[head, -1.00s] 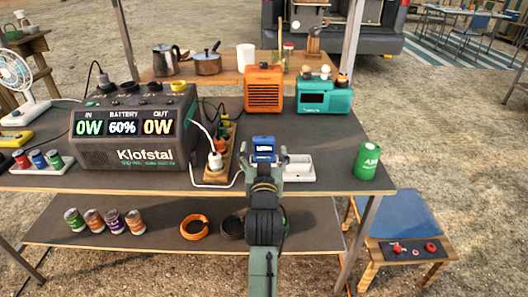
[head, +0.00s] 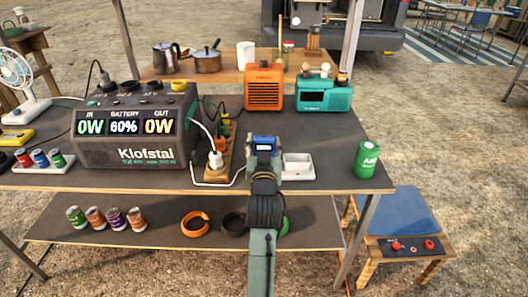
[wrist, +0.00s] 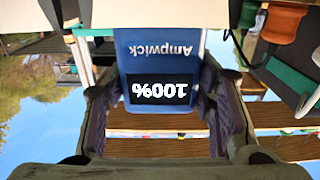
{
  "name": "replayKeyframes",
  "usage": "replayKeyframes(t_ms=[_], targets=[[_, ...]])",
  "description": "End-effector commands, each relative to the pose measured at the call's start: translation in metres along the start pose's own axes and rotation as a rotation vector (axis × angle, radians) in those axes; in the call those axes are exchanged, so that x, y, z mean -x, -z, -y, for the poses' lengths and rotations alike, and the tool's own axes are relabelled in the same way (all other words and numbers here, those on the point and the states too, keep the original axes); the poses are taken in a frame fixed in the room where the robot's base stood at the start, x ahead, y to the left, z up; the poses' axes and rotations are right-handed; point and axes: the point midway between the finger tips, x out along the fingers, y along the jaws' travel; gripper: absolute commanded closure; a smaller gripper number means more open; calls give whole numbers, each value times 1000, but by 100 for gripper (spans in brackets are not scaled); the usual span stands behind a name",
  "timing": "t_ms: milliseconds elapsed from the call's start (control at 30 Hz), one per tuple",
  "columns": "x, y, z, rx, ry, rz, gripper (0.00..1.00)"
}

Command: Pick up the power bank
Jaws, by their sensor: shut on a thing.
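The power bank (head: 264,142) is a small blue block at the middle front of the table, left of the white tray. In the wrist view the power bank (wrist: 160,50) shows "Ampwick" and a black display reading 100%, both upside down. My gripper (head: 264,154) is shut on it, one finger along each side. In the wrist view my gripper's fingers (wrist: 160,105) flank its sides. The head view does not clearly show whether its bottom is clear of the table.
The Klofstal power station (head: 125,130) and a power strip (head: 229,150) with a white plug stand to the left. The white tray (head: 298,174) is close on the right. An orange heater (head: 264,88), teal radio (head: 323,94) and green can (head: 367,160) stand around.

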Motion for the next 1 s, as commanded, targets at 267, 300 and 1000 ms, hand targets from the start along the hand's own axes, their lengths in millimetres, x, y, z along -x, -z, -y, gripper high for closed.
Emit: replayKeyframes(t_ms=[267,300,1000], targets=[[0,0,0,0,0,0,74],[0,0,0,0,0,0,77],[-10,31,2,-1,0,-4,90]])
